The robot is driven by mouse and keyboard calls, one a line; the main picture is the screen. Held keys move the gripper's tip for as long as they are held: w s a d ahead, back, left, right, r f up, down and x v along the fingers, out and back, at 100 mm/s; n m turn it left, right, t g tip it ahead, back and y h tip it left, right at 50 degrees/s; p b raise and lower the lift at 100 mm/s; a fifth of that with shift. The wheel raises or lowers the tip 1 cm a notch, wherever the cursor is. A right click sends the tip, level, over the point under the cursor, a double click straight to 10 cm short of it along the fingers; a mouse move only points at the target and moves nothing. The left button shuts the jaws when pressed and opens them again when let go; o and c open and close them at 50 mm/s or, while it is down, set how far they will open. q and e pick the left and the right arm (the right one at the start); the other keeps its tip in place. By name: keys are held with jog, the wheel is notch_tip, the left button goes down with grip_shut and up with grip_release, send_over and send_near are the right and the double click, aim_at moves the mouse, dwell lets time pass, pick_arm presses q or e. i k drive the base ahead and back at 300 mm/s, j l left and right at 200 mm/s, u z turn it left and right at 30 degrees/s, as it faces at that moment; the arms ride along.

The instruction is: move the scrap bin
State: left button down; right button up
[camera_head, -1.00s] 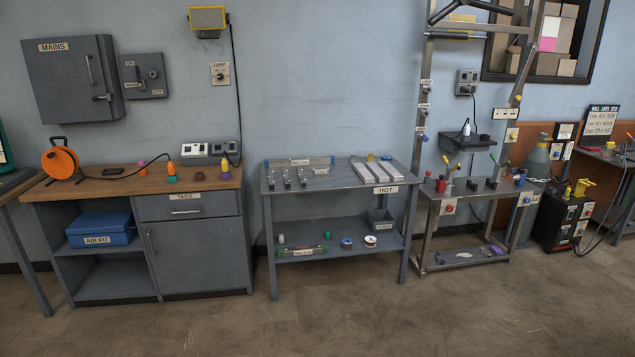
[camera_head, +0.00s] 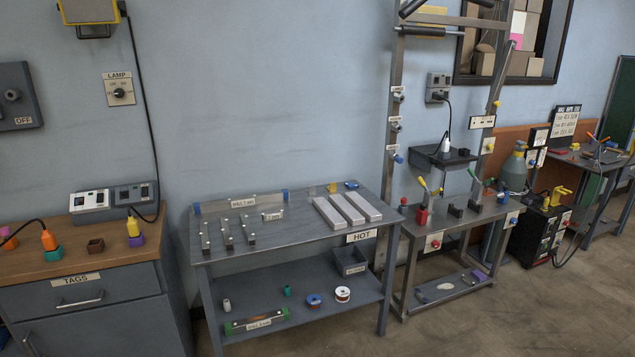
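A small dark grey open-topped bin (camera_head: 349,259), which looks like the scrap bin, stands upright on the lower shelf (camera_head: 318,327) of the grey metal table, near its right end. A pale label is on its front, too small to read for certain. Its inside looks empty from here, though I cannot see all of the bottom. Neither of my grippers shows in the head view, and nothing touches the bin.
Spools (camera_head: 342,294) and a green level (camera_head: 258,321) share the lower shelf. A wooden-topped cabinet (camera_head: 100,262) stands left, a metal stand (camera_head: 401,262) right. The floor in front is clear.

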aim_at(349, 261)
jog(key=i+l+z, duration=0.2)
jog(key=i+z, duration=0.7)
jog(key=i+j+z, duration=0.1)
jog(key=i+z, duration=0.3)
jog(key=i, duration=0.2)
